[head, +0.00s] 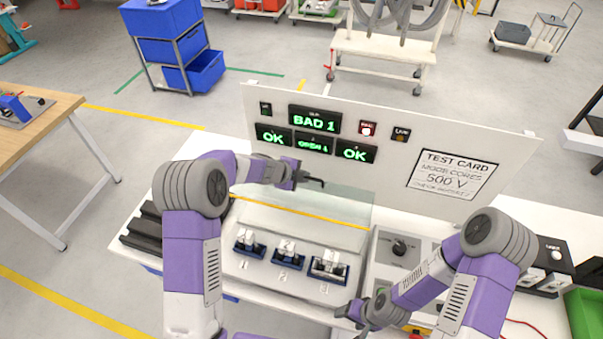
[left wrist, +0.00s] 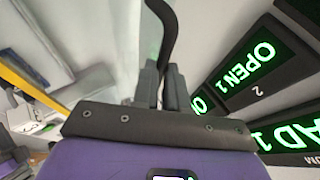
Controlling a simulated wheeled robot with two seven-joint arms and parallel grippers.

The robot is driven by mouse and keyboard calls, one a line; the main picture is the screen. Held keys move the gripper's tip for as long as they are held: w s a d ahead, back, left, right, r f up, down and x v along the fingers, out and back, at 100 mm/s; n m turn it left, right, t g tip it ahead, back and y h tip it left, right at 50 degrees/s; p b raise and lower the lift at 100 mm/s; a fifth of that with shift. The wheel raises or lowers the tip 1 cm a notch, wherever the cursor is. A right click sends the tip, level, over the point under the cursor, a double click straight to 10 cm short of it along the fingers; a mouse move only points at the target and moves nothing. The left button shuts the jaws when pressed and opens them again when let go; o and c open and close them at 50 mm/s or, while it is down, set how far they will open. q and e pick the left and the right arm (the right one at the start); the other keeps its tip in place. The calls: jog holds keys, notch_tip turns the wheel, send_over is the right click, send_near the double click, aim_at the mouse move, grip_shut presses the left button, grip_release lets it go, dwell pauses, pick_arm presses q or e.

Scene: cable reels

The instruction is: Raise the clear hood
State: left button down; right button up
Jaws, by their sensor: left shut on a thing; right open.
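The clear hood (head: 342,209) is a see-through panel over the test bench, in front of the white display board, with a yellow strip across it. My left gripper (head: 309,181) is at the hood's upper part, below the display board. It is shut on a dark bar, apparently the hood's handle; the left wrist view shows a black curved bar (left wrist: 165,32) between the fingers. The exact contact is hard to see. My right gripper (head: 352,316) is open and empty, low over the front of the bench, right of the numbered fixtures.
Several numbered fixtures (head: 286,251) stand on the bench under the hood's front. The display board (head: 390,170) stands behind, showing BAD 1, OPEN 1 and OK. A grey knob panel (head: 388,260) is to the right. Black blocks (head: 150,232) lie at left, a green bin (head: 584,318) at right.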

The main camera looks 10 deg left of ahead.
pick_arm(q)
jog(key=shift+w+d+r, duration=0.2)
jog(key=shift+w+r, duration=0.2)
jog(key=shift+r, duration=0.15)
pick_arm(e)
jog(key=shift+w+r, duration=0.1)
jog(key=shift+w, duration=0.05)
pick_arm(q)
jog(key=c, duration=1.2)
grip_release()
jog(key=shift+o, duration=0.2)
jog(key=shift+s+f, duration=0.1)
jog(key=shift+f, duration=0.1)
pick_arm(e)
jog(key=shift+d, duration=0.1)
pick_arm(q)
jog(key=shift+a, duration=0.1)
jog(key=v, duration=0.7)
jog(key=shift+s+r+p, duration=0.15)
jog(key=shift+r+p, duration=0.1)
jog(key=shift+p, duration=0.05)
pick_arm(e)
jog(key=shift+r, duration=0.3)
